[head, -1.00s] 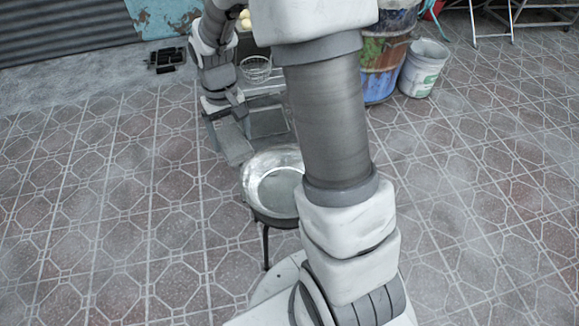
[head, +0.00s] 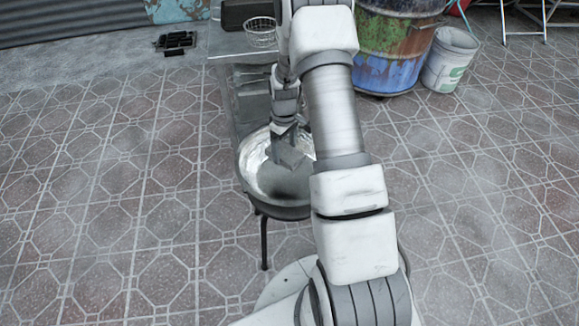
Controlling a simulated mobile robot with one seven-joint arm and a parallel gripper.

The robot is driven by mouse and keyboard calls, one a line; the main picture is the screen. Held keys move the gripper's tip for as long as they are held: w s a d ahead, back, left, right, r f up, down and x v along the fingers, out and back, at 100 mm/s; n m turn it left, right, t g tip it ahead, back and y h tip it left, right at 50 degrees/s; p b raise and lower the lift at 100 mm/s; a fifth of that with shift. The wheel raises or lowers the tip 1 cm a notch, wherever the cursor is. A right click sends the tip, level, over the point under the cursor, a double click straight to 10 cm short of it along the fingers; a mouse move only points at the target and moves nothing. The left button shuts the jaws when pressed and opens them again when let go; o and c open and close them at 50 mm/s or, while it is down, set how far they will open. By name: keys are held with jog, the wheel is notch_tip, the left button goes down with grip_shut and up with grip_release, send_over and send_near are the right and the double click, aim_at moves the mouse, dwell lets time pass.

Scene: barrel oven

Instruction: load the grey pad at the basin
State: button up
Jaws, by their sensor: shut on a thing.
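The basin (head: 249,163) is a round, shiny metal bowl on a dark stand, left of my arm in the head view. My gripper (head: 287,143) is over the basin and shut on the grey pad (head: 290,156). The pad is small and tilted, within the basin's outline. I cannot tell whether it touches the contents. The inside of the basin looks dark grey toward the bottom. My arm hides the basin's right side, and the fingertips are hard to make out.
Behind the basin is a grey bench (head: 221,95). A wire basket (head: 261,33) stands farther back. A painted drum (head: 392,52) and a white bucket (head: 450,62) stand at the back right. A black object (head: 176,42) lies at the back left. The tiled floor is clear on both sides.

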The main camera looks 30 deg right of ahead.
aim_at(290, 156)
jog(key=shift+n, duration=0.3)
jog(key=f, duration=0.1)
jog(key=d+f, duration=0.1)
jog(key=f, duration=0.1)
jog(key=f+b, duration=0.1)
jog(key=shift+d+f, duration=0.25)
jog(key=shift+d, duration=0.05)
jog(key=shift+f+b, duration=1.9)
jog(key=shift+f, duration=0.9)
jog(key=shift+f+b, duration=0.45)
jog(key=shift+f, duration=0.15)
jog(key=shift+r, duration=0.1)
jog(key=shift+r+p, duration=2.3)
jog(key=shift+r, duration=1.1)
